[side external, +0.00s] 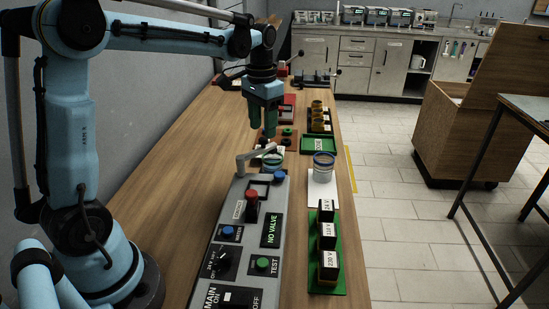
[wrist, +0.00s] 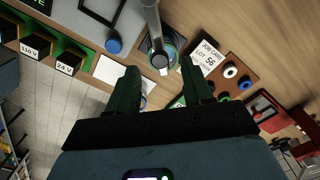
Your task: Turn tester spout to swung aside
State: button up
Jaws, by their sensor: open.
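The tester spout (side external: 257,155) is a grey bent tube at the far end of the grey tester panel (side external: 212,250). Its free end reaches over a round green-rimmed well (side external: 272,160). In the wrist view the spout (wrist: 152,22) comes down from the top edge, its end above the well. My gripper (side external: 266,132) points down above the spout's end, apart from it, and is open and empty. In the wrist view its two dark green fingers (wrist: 160,80) stand apart, just below the spout's end in the picture.
A blue-banded jar (side external: 323,167) stands right of the panel on a white sheet. Black voltage blocks (side external: 327,235) stand on a green strip nearby. A green tray (side external: 319,144) and a job card (wrist: 205,65) lie beyond the spout. Raised buttons, including a red one (side external: 252,197), stick up from the panel.

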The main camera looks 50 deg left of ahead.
aim_at(263, 139)
jog(key=shift+f, duration=1.65)
jog(key=shift+c, duration=0.3)
grip_shut()
